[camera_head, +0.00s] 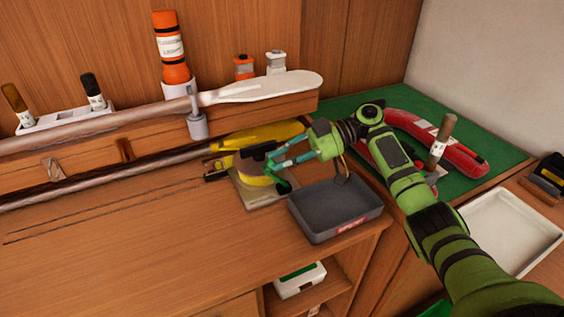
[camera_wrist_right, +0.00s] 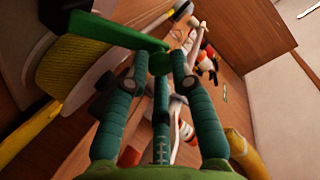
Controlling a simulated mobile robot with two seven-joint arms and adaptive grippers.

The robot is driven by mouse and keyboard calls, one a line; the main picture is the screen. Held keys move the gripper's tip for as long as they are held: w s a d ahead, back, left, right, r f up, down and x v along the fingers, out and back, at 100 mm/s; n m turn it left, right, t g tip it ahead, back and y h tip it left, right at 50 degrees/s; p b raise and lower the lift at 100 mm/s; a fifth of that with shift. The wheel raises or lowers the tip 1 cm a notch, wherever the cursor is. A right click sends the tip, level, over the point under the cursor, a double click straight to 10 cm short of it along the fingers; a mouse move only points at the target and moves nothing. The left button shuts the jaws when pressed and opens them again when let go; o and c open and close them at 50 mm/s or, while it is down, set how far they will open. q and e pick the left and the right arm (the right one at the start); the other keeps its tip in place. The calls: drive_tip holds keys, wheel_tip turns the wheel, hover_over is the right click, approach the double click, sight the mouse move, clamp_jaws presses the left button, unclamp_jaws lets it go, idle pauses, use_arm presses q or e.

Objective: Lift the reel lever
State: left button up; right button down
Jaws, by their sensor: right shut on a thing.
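The reel (camera_head: 258,160) with its yellow line sits on a pale base plate on the wooden bench. Its green lever (camera_head: 284,187) shows at the reel's right front side. In the right wrist view the reel's yellow line (camera_wrist_right: 78,68) fills the left, and the lever (camera_wrist_right: 105,30) runs as a green bar to the fingertips. My right gripper (camera_head: 277,171) reaches in from the right and is shut on the lever; its fingers also show in the right wrist view (camera_wrist_right: 160,62). The fingers partly hide the lever. My left gripper is not in view.
A grey tray (camera_head: 334,207) stands just right of the reel, under my right arm. A yellow object (camera_head: 258,134) lies behind the reel. Paddles or poles (camera_head: 100,181) lie along the back left. A green mat (camera_head: 497,152) holds a red object (camera_head: 438,150). The bench's front left is clear.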

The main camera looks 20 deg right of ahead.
sight(283, 181)
drive_tip(key=shift+f, duration=0.15)
drive_tip(key=c, duration=1.3)
unclamp_jaws()
wheel_tip(283, 181, up, 10)
drive_tip(key=shift+r, duration=0.1)
